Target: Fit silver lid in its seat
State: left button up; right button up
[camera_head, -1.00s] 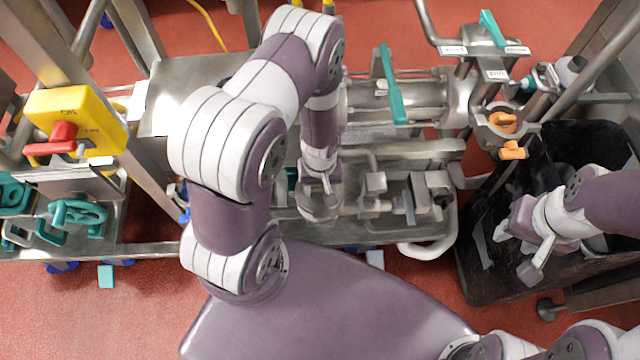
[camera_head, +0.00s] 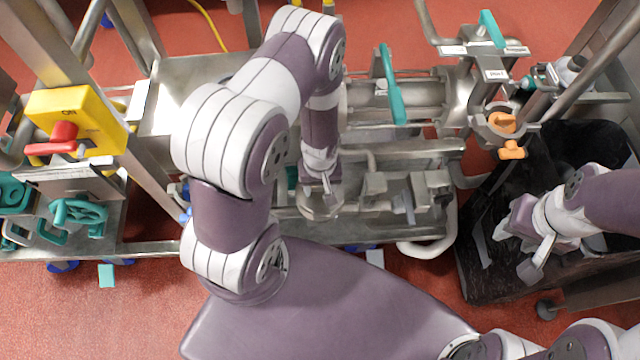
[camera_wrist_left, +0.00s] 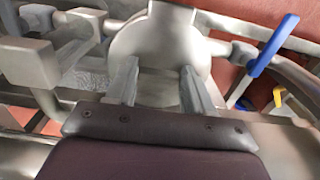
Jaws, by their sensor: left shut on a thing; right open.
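The silver lid (camera_head: 313,209) is a round metal piece below my left gripper (camera_head: 326,190), over the metal frame in the middle of the head view. In the left wrist view the lid (camera_wrist_left: 150,38) shows as a grey disc just beyond the two fingers of my left gripper (camera_wrist_left: 158,88). That gripper is shut on the lid; the grip point itself is partly hidden. I cannot tell which part is the seat or whether the lid touches it. My right gripper (camera_head: 515,249) is open and empty, over the black bin at the right.
Metal blocks and clamps (camera_head: 405,190) stand right of the lid, with a horizontal cylinder (camera_head: 420,100) and teal handle (camera_head: 391,85) behind. A yellow switch box (camera_head: 75,118) is at the left. The black bin (camera_head: 480,270) has orange-handled parts (camera_head: 511,150) behind it.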

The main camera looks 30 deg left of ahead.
pick_arm(q)
jog(key=shift+f, duration=0.45)
dwell(0.3)
jog(key=o, duration=1.4)
jog(key=shift+o, duration=0.2)
notch_tip(320, 180, up, 7)
jog(key=p, duration=0.6)
jog(key=shift+r, duration=0.1)
